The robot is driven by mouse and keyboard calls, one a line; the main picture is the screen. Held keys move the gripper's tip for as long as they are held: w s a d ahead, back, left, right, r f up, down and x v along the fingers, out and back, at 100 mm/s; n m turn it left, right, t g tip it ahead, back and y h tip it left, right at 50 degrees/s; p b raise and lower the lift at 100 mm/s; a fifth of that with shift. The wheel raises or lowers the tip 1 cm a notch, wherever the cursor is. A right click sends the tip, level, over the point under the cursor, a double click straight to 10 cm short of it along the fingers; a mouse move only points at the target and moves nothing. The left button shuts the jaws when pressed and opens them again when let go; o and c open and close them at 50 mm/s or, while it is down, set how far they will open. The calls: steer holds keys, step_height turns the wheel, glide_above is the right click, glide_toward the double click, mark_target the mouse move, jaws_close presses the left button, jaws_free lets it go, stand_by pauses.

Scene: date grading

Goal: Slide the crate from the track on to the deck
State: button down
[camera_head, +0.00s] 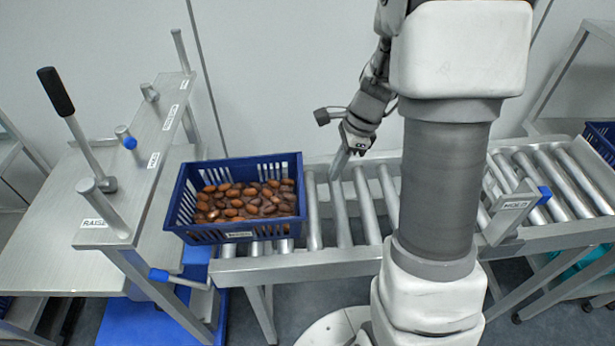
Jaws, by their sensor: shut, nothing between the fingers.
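The crate (237,236) is a blue slatted box full of brown dates, in the head view left of the middle. It sits at the left end of the roller track (316,215), and its left part reaches past the track's end toward the deck (160,210). The deck is a flat grey metal surface to the left, with posts along it. My gripper (338,174) is shut and empty, pointing down over the rollers to the right of the crate, apart from it. My arm hides part of the track.
A lever with a black handle (56,92) stands on the deck's left side, near a post labelled RAISE. Blue-tipped handles (158,275) stick out near the deck. More rollers (560,180) and a blue-tipped stop (545,195) lie to the right. A wall stands behind.

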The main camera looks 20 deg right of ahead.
steer(key=b+x, duration=0.1)
steer(key=x, duration=0.2)
steer(key=a+x, duration=0.1)
steer(key=x, duration=0.3)
steer(key=b+x, duration=0.1)
steer(key=x, duration=0.3)
steer(key=shift+w+a+r+b, duration=0.1)
steer(key=shift+w+a+b, duration=0.2)
steer(key=shift+w+a, duration=0.15)
steer(key=shift+a, duration=0.55)
